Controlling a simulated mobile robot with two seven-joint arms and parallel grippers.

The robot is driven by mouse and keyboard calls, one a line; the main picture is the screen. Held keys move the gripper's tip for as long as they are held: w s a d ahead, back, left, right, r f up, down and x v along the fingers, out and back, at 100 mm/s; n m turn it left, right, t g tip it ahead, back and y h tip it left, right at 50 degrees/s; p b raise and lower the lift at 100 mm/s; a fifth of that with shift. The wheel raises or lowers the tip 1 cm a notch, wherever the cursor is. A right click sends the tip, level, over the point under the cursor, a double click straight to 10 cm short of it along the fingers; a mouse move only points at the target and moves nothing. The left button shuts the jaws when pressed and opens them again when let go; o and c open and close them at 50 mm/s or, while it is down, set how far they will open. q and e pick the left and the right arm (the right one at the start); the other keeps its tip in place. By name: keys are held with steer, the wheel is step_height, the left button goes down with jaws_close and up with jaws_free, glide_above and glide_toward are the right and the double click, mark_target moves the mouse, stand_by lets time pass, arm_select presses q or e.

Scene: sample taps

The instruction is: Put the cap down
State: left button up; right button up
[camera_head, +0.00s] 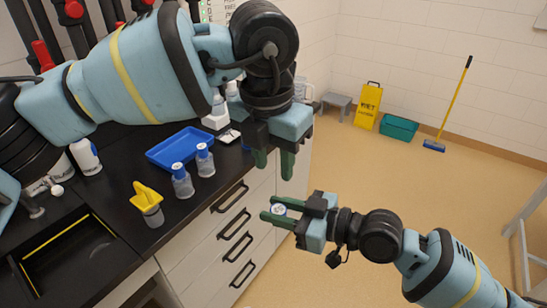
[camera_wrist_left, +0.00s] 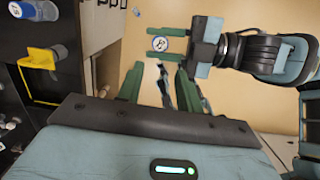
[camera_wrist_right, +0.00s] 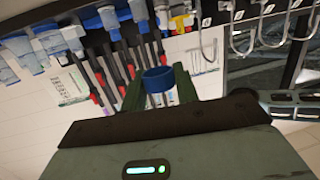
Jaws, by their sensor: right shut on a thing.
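The cap (camera_head: 279,209) is a small blue ring with a pale marked face. My right gripper (camera_head: 271,208) is shut on it and holds it in the air, beyond the counter's front edge. The cap also shows between the fingers in the right wrist view (camera_wrist_right: 158,80) and in the left wrist view (camera_wrist_left: 159,43). My left gripper (camera_head: 273,162) is open and empty, just above the right one; its parted fingers also show in the left wrist view.
The black counter (camera_head: 118,207) holds a blue tray (camera_head: 178,147), two blue-capped bottles (camera_head: 182,183) (camera_head: 205,161), a yellow-topped container (camera_head: 148,203) and a white bottle (camera_head: 86,157). A sink (camera_head: 65,262) lies at the left. Bare counter shows around the bottles. Drawers with handles (camera_head: 232,217) are below.

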mark_target(278, 209)
arm_select(q)
steer(key=f, duration=0.8)
steer(key=w+f, duration=0.1)
steer(key=f, duration=0.3)
steer(key=shift+w+d, duration=0.1)
steer(key=shift+d, duration=0.3)
steer(key=c, duration=0.6)
steer(key=shift+c, duration=0.4)
arm_select(e)
steer(key=o, duration=1)
steer(key=shift+d, duration=0.1)
steer(key=v, duration=1.1)
steer(key=shift+s+d, duration=0.2)
steer(key=shift+d, duration=0.1)
